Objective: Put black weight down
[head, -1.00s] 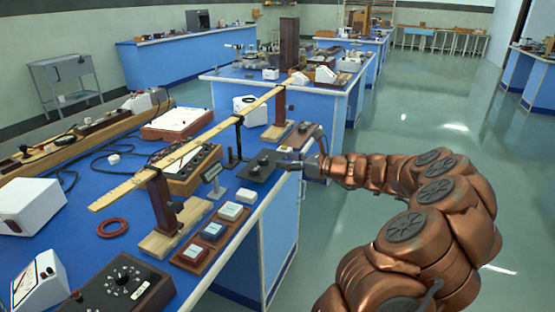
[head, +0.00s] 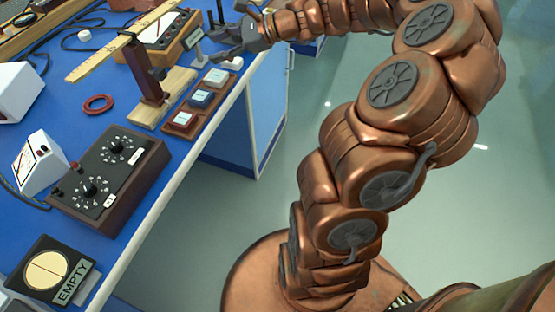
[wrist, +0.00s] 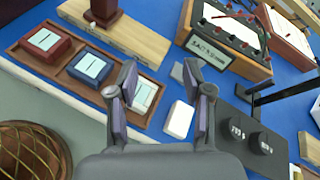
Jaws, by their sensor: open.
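My gripper (head: 222,46) is open over the right edge of the blue bench in the head view. In the wrist view its two fingers (wrist: 160,92) are apart, with nothing held between them. Two short black cylinders (wrist: 237,127) (wrist: 265,143) with pale markings stand on a dark plate (wrist: 275,163) right of the fingers in the wrist view. They could be black weights, but I cannot tell for sure. A small white block (wrist: 179,119) lies on the bench, seen between the fingers and apart from them.
A wooden tray with red, blue and white-topped blocks (head: 180,120) lies beside a wooden stand (head: 165,100). A dial box (head: 112,175), a meter (head: 40,165), a red ring (head: 98,104) and a black pad (head: 30,262) with an EMPTY sign (head: 75,283) are nearer.

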